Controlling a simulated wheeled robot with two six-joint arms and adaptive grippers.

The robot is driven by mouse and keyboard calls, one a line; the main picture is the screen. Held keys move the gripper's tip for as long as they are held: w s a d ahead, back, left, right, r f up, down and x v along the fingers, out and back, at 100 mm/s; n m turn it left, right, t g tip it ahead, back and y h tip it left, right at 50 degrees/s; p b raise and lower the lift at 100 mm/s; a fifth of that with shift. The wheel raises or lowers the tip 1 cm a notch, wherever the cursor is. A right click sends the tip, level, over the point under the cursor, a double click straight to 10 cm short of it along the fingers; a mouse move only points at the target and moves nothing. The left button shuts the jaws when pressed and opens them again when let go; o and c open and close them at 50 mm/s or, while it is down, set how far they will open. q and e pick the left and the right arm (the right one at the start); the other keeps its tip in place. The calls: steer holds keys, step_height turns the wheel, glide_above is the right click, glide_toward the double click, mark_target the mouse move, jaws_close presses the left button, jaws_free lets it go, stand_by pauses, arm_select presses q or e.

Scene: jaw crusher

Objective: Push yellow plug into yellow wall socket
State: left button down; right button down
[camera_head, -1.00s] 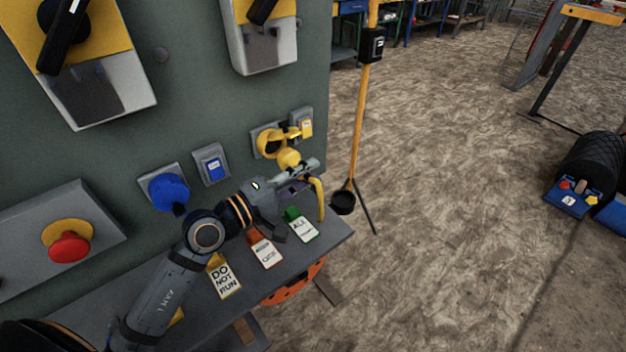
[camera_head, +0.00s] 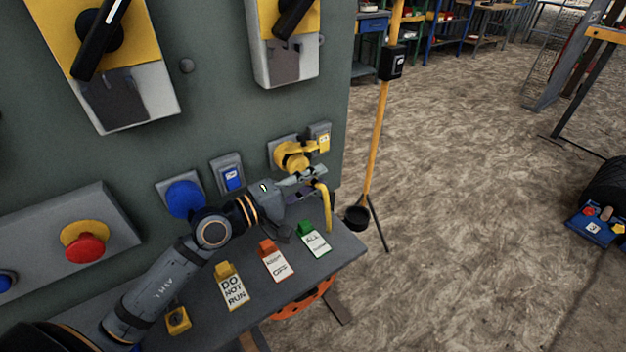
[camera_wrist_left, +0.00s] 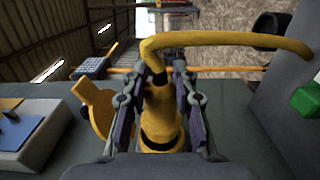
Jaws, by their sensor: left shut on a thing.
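The yellow wall socket (camera_head: 290,155) sits on the green-grey panel, with a yellow flap sticking out. In the left wrist view a yellow flap (camera_wrist_left: 97,108) stands left of the fingers. My left gripper (camera_head: 318,175) is just below and right of the socket in the head view. It is shut on the yellow plug (camera_wrist_left: 160,105), whose body lies between both fingers in the wrist view. Its yellow cable (camera_head: 325,200) loops down past the fingertips. The gripper hides most of the plug in the head view. I cannot tell whether the plug touches the socket. My right gripper is out of view.
A grey shelf (camera_head: 345,247) below holds several tags, including a green one (camera_head: 314,238) near the gripper. A blue socket (camera_head: 185,198) and a red button (camera_head: 85,248) are on the panel to the left. A yellow post (camera_head: 377,140) stands to the right, beyond the panel edge.

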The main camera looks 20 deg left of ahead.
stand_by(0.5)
arm_select(q)
steer(key=shift+b, duration=0.3)
steer(key=shift+w+a, duration=0.35)
steer(key=shift+a, duration=0.05)
stand_by(0.5)
steer(key=shift+w+a+b, duration=0.3)
steer(key=shift+a+b, duration=0.1)
steer(key=shift+b, duration=0.25)
steer(key=shift+w+a+r+b, duration=0.15)
steer(key=shift+w+r+b, duration=0.05)
steer(key=shift+b, duration=0.1)
steer(key=c, duration=1.2)
jaws_free()
steer(key=shift+o, duration=1.1)
